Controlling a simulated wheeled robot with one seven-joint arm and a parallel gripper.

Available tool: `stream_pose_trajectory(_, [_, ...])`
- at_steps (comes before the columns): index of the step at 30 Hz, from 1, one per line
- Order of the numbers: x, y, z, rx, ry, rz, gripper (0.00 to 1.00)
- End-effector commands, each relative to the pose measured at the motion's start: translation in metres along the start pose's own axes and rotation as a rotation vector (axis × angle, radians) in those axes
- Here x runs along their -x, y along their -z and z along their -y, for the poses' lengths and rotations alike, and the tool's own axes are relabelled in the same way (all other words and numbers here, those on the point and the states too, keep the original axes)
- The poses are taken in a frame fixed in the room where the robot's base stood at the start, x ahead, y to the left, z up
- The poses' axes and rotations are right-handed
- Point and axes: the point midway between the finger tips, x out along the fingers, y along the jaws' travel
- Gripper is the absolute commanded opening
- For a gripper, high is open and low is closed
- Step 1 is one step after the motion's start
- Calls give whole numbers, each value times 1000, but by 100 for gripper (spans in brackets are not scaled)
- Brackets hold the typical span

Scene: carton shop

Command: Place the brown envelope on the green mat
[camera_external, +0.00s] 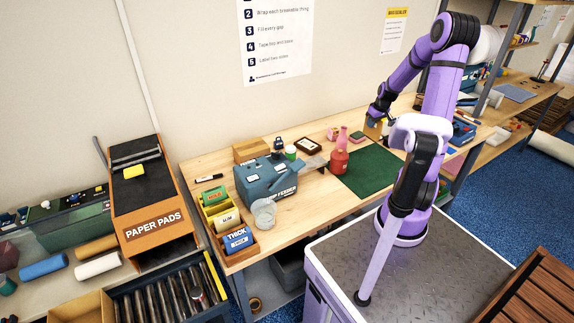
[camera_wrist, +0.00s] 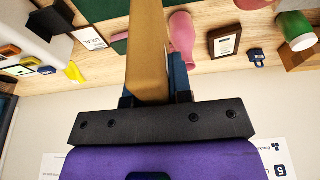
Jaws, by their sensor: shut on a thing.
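The brown envelope (camera_external: 372,130) is held in my gripper (camera_external: 377,119) over the back of the workbench, near the far edge of the green mat. In the wrist view the envelope (camera_wrist: 147,50) stands upright and edge-on between my fingers (camera_wrist: 155,88), which are shut on it. The green mat (camera_external: 365,172) lies flat on the bench, and its visible part is bare. A part of the mat (camera_wrist: 95,9) shows at the top of the wrist view. My arm hides the mat's right side in the external view.
A red bottle (camera_external: 339,162) stands at the mat's left edge, with a pink vase (camera_external: 342,137) behind it. A blue box (camera_external: 463,132) is to the right.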

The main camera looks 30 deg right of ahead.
Motion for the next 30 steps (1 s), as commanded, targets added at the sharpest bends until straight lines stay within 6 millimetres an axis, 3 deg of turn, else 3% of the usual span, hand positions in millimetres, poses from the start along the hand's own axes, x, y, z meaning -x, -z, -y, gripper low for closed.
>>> stream_pose_trajectory(4, [-36,-10,1,2,5,5,0])
stream_pose_trajectory(9, [-64,-17,1,2,3,2,0])
stream_pose_trajectory(21, [-112,-31,1,2,2,2,0])
stream_pose_trajectory(30, [-136,-37,1,2,2,2,0])
